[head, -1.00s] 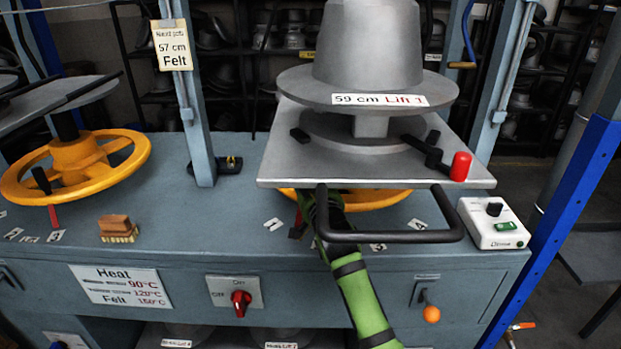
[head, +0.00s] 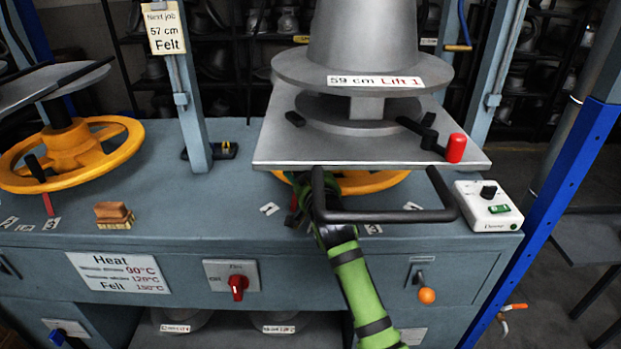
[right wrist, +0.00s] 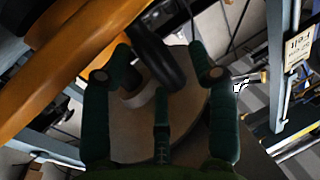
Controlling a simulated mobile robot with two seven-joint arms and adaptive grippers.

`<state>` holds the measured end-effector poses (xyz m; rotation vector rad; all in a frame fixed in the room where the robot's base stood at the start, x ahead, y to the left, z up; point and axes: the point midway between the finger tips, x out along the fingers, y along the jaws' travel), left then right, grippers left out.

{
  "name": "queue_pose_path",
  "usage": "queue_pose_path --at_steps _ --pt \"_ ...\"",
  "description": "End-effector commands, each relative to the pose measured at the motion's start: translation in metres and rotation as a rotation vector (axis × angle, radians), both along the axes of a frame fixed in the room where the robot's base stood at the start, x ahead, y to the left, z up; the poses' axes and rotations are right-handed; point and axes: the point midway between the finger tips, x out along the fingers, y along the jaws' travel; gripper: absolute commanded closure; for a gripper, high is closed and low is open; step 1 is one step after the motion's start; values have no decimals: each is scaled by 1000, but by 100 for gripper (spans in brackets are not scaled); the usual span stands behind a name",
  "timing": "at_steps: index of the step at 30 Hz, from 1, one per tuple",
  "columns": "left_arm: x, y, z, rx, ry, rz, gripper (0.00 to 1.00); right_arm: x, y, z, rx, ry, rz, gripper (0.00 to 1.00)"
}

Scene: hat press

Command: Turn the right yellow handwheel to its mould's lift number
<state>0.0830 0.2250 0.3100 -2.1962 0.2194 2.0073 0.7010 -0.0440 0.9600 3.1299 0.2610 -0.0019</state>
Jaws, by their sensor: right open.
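The right yellow handwheel (head: 372,184) lies under the grey plate, mostly hidden by it. The mould (head: 366,40) on the plate bears a label (head: 376,81) reading "59 cm Lift 1". My right gripper (head: 303,187) is at the wheel's left front edge, partly hidden by the plate and a black bar handle (head: 390,215). In the right wrist view my right gripper (right wrist: 157,75) is open, its green fingers either side of a black handle (right wrist: 158,57). I cannot tell whether they touch it. The yellow rim (right wrist: 75,60) crosses the upper left. My left gripper is not in view.
A white control box (head: 488,207) stands at right. Another yellow handwheel (head: 75,150) and a brush (head: 114,215) are at left. Blue-grey posts flank the press.

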Motion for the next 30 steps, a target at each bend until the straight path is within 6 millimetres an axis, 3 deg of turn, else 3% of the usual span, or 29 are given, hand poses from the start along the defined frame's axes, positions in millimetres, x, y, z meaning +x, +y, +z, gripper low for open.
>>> queue_pose_path --at_steps 16,21,30 --pt "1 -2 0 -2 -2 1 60 -93 -14 -1 2 2 3 40" --pt "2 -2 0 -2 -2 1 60 -106 -16 0 2 2 3 40" --pt "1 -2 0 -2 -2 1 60 -109 -16 0 1 2 3 40"
